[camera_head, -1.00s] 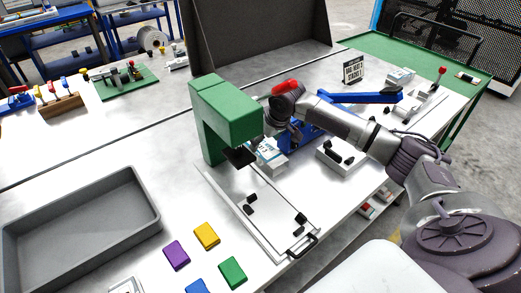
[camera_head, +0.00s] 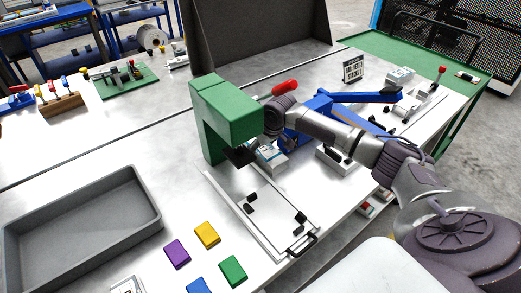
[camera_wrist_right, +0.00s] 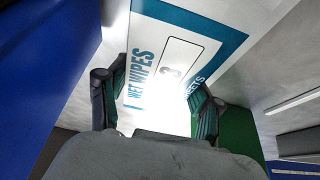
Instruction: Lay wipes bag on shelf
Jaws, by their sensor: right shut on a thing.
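The wipes bag (camera_wrist_right: 185,65) is white with a teal border and the words "WET WIPES". In the right wrist view it lies between the two fingers of my right gripper (camera_wrist_right: 160,103), which is shut on it. In the head view the white and blue bag (camera_head: 269,158) shows beside the green C-shaped press (camera_head: 225,112), below my right wrist. The fingers are mostly hidden there by the press and the wrist. A lower shelf (camera_head: 366,209) shows in part under the table edge, with small red and white things on it. My left gripper is not in view.
A blue jib hoist (camera_head: 360,98) and a red-handled lever (camera_head: 285,88) stand close to my right arm. A white clamp plate (camera_head: 262,215) lies in front of the press. A grey tray (camera_head: 80,226) and several coloured blocks (camera_head: 207,235) are at the left front.

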